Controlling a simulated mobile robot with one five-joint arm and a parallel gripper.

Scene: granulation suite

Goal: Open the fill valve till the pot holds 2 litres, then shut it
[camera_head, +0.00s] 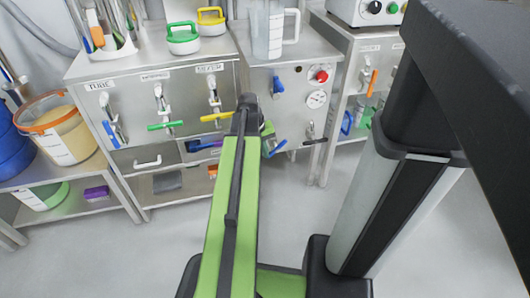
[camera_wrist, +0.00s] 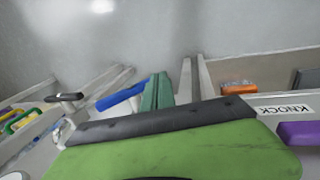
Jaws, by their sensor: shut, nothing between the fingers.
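A clear graduated jug (camera_head: 268,30), likely the pot, stands on the middle cabinet; its fill level cannot be made out. My gripper (camera_head: 269,146) is low at that cabinet's front, partly hidden by my arm. Its teal fingers (camera_wrist: 157,91) look shut and empty in the wrist view. A blue lever (camera_head: 278,148) is close beside the fingers; it also shows in the wrist view (camera_wrist: 121,97), and contact cannot be told. Other valves on the fronts have a green lever (camera_head: 165,125), a yellow lever (camera_head: 216,117) and a black lever (camera_head: 315,141). I cannot tell which is the fill valve.
A red button (camera_head: 321,76) and a round gauge (camera_head: 316,98) sit on the middle cabinet. A tub of tan material (camera_head: 62,130) stands on the left shelf. A purple block (camera_head: 97,193) lies below it. The grey floor (camera_head: 160,250) in front is clear.

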